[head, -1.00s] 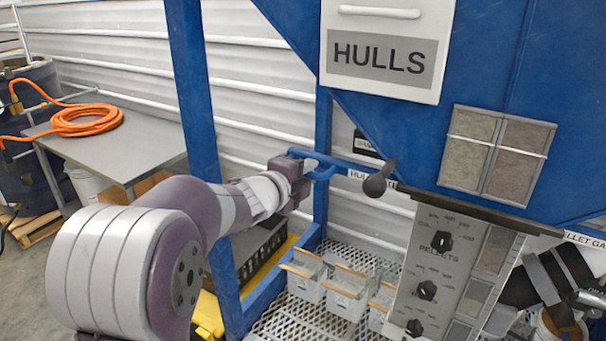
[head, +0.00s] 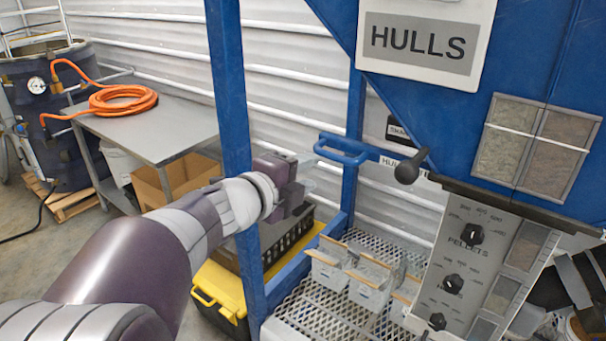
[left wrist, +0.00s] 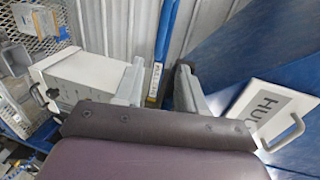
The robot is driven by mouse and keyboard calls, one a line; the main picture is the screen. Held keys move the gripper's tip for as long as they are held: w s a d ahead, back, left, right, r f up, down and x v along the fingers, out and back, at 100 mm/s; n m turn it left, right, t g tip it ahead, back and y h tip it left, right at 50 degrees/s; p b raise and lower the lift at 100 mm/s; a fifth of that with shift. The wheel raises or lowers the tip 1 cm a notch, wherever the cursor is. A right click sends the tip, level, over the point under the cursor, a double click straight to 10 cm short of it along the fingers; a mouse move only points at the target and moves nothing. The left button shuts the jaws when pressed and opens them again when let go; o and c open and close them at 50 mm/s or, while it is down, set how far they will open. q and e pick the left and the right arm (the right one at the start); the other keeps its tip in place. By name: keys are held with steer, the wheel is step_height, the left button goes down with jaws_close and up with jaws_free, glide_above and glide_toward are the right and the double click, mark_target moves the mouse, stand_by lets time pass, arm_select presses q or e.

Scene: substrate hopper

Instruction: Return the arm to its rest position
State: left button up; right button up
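My left gripper (head: 306,186) is at the end of my left arm, just left of the hulls gate's blue loop handle (head: 343,150). A visible gap separates them, and nothing shows in its grasp. In the left wrist view, the left gripper (left wrist: 158,78) has its two grey fingers spread apart, with the narrow hulls gate label (left wrist: 154,82) seen beyond the space between them. My left arm reaches forward from the lower left of the head view, partly bent. My right gripper is not in view.
The hopper with the HULLS panel (head: 420,43) and a pellets control box (head: 470,265) is at right. Small bins (head: 368,290) sit on a mesh shelf. A grey table (head: 165,125) with orange hose is at left.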

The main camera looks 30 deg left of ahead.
arm_select(q)
steer(key=shift+s, duration=0.15)
stand_by(0.3)
steer(key=s+a+f+n+g+y, duration=0.25)
steer(key=a+f+n+y, duration=0.45)
steer(key=n, duration=0.5)
step_height(320, 180, down, 7)
steer(key=s+n+g, duration=0.2)
steer(key=n+g, duration=0.2)
steer(key=s+d+f+n+g+h, duration=0.1)
steer(key=s+d+f+g+h, duration=0.1)
steer(key=s+d+f+g, duration=0.2)
steer(key=s+d+f+n+g+h, duration=0.2)
steer(key=s+d+f, duration=0.3)
steer(key=d+f, duration=0.4)
steer(key=shift+s+d+f+g+h, duration=0.15)
steer(key=shift+d+f+g+h, duration=0.2)
steer(key=shift+d+g, duration=0.65)
steer(key=shift+t, duration=0.25)
steer(key=shift+d, duration=0.1)
